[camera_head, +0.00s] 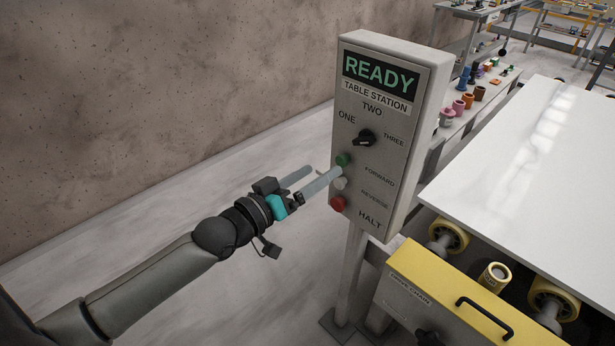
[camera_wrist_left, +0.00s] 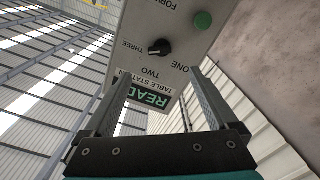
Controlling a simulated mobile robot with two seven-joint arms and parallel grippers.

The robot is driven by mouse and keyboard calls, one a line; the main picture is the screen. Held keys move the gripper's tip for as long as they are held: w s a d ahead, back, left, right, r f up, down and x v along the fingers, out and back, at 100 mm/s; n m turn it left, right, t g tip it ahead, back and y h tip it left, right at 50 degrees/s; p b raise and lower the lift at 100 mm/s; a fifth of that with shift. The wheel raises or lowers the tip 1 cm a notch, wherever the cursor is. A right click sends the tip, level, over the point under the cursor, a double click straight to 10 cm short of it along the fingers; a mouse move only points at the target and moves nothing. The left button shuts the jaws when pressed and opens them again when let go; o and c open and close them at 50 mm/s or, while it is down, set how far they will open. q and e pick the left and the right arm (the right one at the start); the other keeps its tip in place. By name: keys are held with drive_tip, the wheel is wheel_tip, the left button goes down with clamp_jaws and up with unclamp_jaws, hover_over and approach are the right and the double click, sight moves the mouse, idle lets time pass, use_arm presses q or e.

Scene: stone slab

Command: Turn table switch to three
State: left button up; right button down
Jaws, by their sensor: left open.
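The table switch is a black rotary knob (camera_head: 365,138) on a grey control panel (camera_head: 405,150), with labels ONE at left, TWO above and THREE at right. I cannot tell for sure which label it points to. The knob also shows upside down in the left wrist view (camera_wrist_left: 158,47), beyond the fingers. My left gripper (camera_head: 326,170) is open and empty, in front of the panel and lower left of the knob in the head view. One finger overlaps the panel near the green button; I cannot tell whether it touches. My right gripper is not in view.
Below the knob are a green FORWARD button (camera_head: 343,159), a pale REVERSE button (camera_head: 340,183) and a red HALT button (camera_head: 337,203). The display reads READY (camera_head: 380,74). A white slab (camera_head: 540,180) on yellow rollers stands at right. Open floor lies left.

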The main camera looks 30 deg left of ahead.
use_arm(q)
drive_tip(key=shift+v, duration=0.8)
drive_tip(key=s+a+f+g+y+b, duration=0.1)
drive_tip(key=s+a+f+g+y, duration=0.15)
drive_tip(key=f, duration=0.95)
drive_tip(key=s+a+f+g+y+b, duration=0.15)
drive_tip(key=s+f, duration=0.25)
drive_tip(key=f, duration=0.8)
drive_tip(key=s+a+f+g+y+b, duration=0.2)
drive_tip(key=s+f+g, duration=0.1)
drive_tip(key=f, duration=0.9)
drive_tip(key=s+d+f+m+g+b, duration=0.1)
drive_tip(key=s+d+f+g, duration=0.1)
drive_tip(key=s+f, duration=0.5)
drive_tip(key=s+d+f+m+g+b, duration=0.1)
drive_tip(key=s+d+f+m+g, duration=0.1)
drive_tip(key=s+f, duration=0.6)
drive_tip(key=s+d+f+m+g+b, duration=0.1)
drive_tip(key=s+d+f+g, duration=0.3)
drive_tip(key=s, duration=1.2)
wheel_tip(320, 180, down, 4)
drive_tip(key=shift+s+d+r+g, duration=0.15)
drive_tip(key=shift+s+r+g, duration=0.1)
drive_tip(key=shift+g, duration=0.25)
